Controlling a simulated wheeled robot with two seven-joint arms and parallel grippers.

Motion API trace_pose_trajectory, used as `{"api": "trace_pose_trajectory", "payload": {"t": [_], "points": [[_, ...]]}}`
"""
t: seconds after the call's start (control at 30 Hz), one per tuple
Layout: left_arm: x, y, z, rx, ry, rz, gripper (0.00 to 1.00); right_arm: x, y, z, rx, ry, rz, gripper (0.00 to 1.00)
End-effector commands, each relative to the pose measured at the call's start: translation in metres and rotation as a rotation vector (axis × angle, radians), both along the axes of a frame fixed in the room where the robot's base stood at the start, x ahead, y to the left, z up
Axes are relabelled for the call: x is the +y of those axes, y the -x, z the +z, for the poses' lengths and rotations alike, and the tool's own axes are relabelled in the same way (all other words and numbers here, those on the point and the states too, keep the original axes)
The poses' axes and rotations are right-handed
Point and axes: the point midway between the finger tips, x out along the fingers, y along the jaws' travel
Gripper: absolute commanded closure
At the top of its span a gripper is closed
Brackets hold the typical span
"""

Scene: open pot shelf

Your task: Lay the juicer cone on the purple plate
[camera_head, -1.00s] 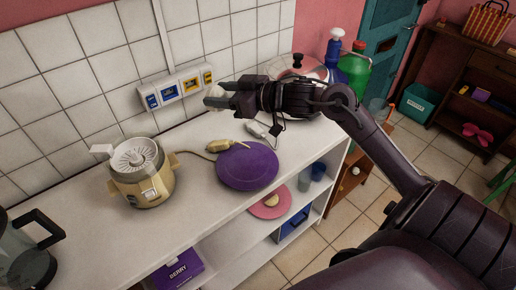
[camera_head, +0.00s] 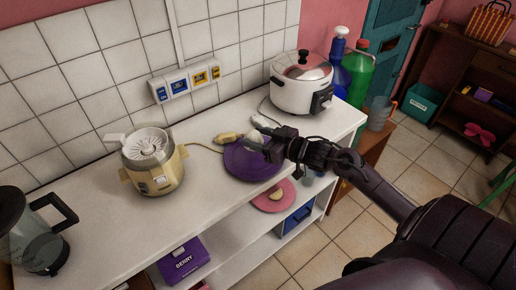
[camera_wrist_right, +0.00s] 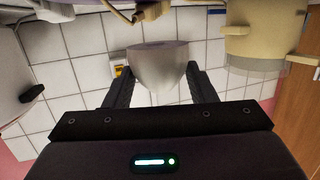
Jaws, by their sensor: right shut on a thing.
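The juicer cone (camera_wrist_right: 157,65), a pale grey, rounded piece, is between the fingers of my right gripper (camera_wrist_right: 157,88) in the right wrist view. In the head view the right gripper (camera_head: 266,150) is over the purple plate (camera_head: 245,168), shut on the cone (camera_head: 254,137). The plate lies flat on the white counter, its right part hidden by the gripper. I cannot tell exactly how high the cone is above it. My left gripper is not in view.
A cream juicer (camera_head: 153,165) stands left of the plate, and a white rice cooker (camera_head: 300,88) behind it to the right. A yellow plug (camera_head: 228,137) with a cord lies at the plate's far edge. A pink plate (camera_head: 274,198) is on the shelf below.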

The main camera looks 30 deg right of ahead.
Motion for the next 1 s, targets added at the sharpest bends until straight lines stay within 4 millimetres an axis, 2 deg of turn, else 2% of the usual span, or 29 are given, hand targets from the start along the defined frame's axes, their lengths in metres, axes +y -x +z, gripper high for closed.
{"api": "trace_pose_trajectory", "payload": {"t": [0.4,0.8,0.83,0.97,1.0], "points": [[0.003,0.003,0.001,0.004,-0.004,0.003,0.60,0.000,0.000,-0.046,-0.002,-0.001,0.000,0.72],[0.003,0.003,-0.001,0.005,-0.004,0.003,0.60,0.000,0.000,-0.052,-0.002,0.000,0.000,0.72],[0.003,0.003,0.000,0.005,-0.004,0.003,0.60,0.000,0.000,-0.051,-0.002,0.000,0.000,0.45],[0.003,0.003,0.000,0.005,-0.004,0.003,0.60,0.000,0.000,-0.050,-0.002,0.000,0.001,0.28],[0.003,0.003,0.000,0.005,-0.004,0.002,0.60,0.000,0.000,-0.050,-0.002,0.000,0.001,0.27]]}}
